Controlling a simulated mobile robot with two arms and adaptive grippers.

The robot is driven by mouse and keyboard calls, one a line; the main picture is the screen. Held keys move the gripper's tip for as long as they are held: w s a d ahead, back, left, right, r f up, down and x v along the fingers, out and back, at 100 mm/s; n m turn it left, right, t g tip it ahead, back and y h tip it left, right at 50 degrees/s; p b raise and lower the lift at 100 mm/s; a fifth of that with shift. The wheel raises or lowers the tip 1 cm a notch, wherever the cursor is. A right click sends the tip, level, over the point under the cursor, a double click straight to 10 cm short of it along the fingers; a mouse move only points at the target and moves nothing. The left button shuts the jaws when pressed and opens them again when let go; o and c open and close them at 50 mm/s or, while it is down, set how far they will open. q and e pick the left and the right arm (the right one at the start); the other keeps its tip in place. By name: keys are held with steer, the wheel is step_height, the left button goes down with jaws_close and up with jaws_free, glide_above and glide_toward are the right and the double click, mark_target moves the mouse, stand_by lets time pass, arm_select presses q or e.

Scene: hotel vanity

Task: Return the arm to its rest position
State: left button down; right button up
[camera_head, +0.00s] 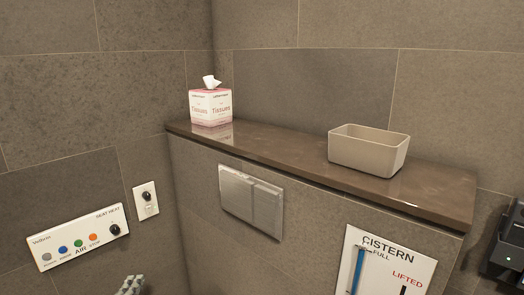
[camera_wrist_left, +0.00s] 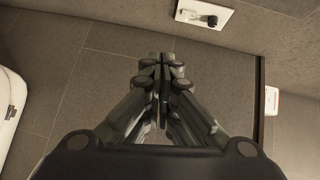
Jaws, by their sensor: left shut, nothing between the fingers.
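My left gripper (camera_head: 131,286) just shows at the bottom edge of the head view, below the wall controls. In the left wrist view its fingers (camera_wrist_left: 162,62) are together with nothing between them. The gripper is clear of the ledge and the things on it. My right gripper is not in view. Most of my left arm is hidden below the head view.
A brown ledge (camera_head: 285,158) bears a tissue box (camera_head: 211,107) and a beige bin (camera_head: 367,152). Below are a flush plate (camera_head: 251,201) and a cistern sign (camera_head: 390,262). A button panel (camera_head: 80,237) and a knob plate (camera_head: 145,201) are on the left wall.

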arm_select(q)
steer(key=s+d+f+n+g, duration=0.3)
steer(key=s+d+f+n, duration=0.15)
steer(key=s, duration=0.35)
steer(key=s+d+f+n+g, duration=0.3)
steer(key=s+d+f+g, duration=0.15)
steer(key=s, duration=0.35)
steer(key=s+d+n+g+h, duration=0.1)
steer(key=s+d+n+g, duration=0.25)
steer(key=s, duration=0.75)
steer(key=s+d+n+g, duration=0.2)
steer(key=s+d+n, duration=0.15)
steer(key=s, duration=0.75)
step_height(320, 180, down, 25)
steer(key=s+g, duration=0.2)
steer(key=s+a+f+m+p, duration=0.1)
steer(key=s+a+f, duration=0.1)
steer(key=s+f, duration=1.3)
steer(key=shift+s+a+g, duration=0.3)
steer(key=shift+s+g, duration=0.1)
steer(key=shift+s, duration=0.4)
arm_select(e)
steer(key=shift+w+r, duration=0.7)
arm_select(q)
steer(key=shift+f, duration=0.1)
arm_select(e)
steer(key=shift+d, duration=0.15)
